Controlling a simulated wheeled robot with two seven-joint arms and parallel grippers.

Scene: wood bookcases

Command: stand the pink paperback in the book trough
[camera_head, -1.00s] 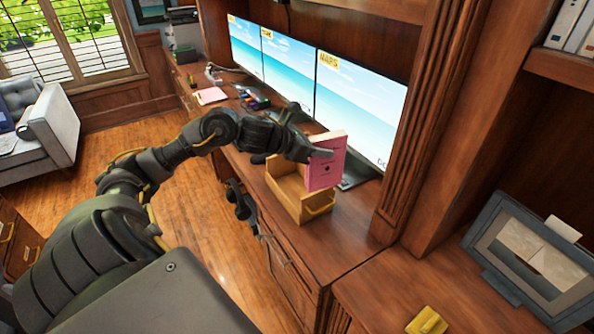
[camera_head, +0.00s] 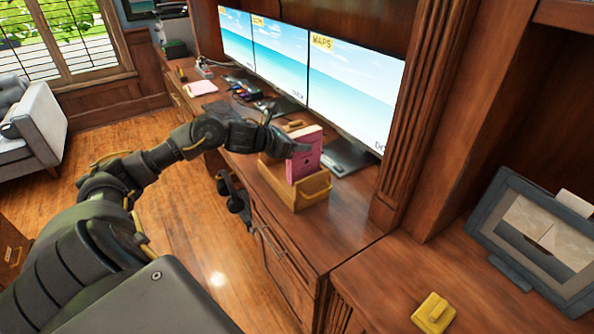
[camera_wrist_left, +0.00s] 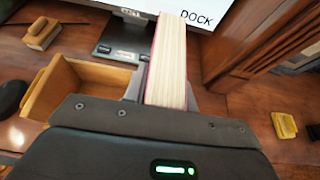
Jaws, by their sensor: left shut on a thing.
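The pink paperback (camera_head: 306,155) is upright in the head view, its pink cover facing me. My left gripper (camera_head: 297,148) is shut on it from the left side. The book trough (camera_head: 313,192) is a light wooden box on the desk, and the book's lower part overlaps its interior in the head view. I cannot tell whether the book touches the trough floor. In the left wrist view the book's page edges (camera_wrist_left: 167,65) stick out beyond the gripper, with the trough (camera_wrist_left: 55,90) to the left. My right gripper is not in view.
Three monitors (camera_head: 350,92) stand behind the trough on the desk. A wooden pillar (camera_head: 425,110) rises to the right. A yellow object (camera_head: 433,313) and a grey framed display (camera_head: 535,240) are on the right-hand surface. The desktop (camera_head: 335,245) in front of the pillar is clear.

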